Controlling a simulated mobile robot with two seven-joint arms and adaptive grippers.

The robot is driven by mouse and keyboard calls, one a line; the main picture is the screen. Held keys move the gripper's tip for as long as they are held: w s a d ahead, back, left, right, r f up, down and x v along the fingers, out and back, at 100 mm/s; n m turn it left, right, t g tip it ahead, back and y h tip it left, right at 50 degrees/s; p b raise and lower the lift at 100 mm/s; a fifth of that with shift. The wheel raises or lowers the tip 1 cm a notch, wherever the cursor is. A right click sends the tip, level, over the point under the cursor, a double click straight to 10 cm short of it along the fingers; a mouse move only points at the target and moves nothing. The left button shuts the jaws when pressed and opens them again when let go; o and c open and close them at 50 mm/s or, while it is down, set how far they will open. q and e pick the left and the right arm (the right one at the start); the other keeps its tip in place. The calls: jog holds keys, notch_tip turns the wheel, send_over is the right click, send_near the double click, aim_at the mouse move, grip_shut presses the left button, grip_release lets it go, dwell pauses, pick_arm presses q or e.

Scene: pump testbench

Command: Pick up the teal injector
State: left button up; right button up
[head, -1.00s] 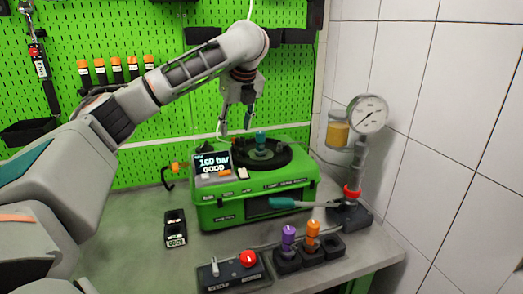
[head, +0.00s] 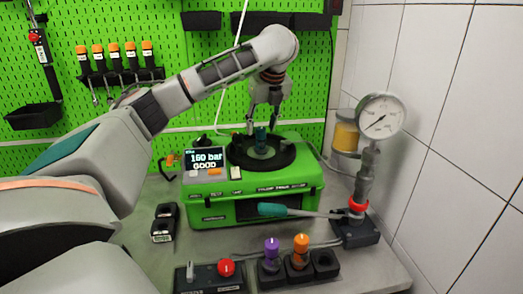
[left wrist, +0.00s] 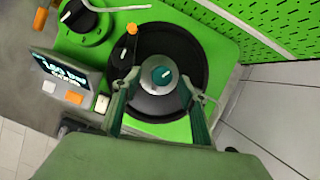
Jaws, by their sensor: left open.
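The teal injector (head: 261,137) stands upright in the round black seat (head: 240,156) on top of the green test machine (head: 290,177). My left gripper (head: 264,128) is open right above the injector, with its fingers pointing down. In the left wrist view the injector's teal top (left wrist: 162,75) lies between the tips of my open left gripper (left wrist: 158,88), with a finger on each side. I cannot tell whether a finger touches it. My right gripper does not show.
The machine's display (head: 206,158) reads 160 bar GOOD. A purple injector (head: 272,250) and an orange injector (head: 301,248) stand in a black rack in front. A red button (head: 226,268) is at the front.

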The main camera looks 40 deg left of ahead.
aim_at(262, 129)
pick_arm(q)
jog(key=x, duration=0.3)
jog(key=shift+d+f, duration=0.2)
jog(key=shift+f, duration=0.1)
jog(key=shift+w+a+f, duration=0.2)
jog(key=shift+a+f, duration=0.05)
jog(key=shift+f, duration=0.25)
jog(key=shift+c, duration=0.4)
grip_shut()
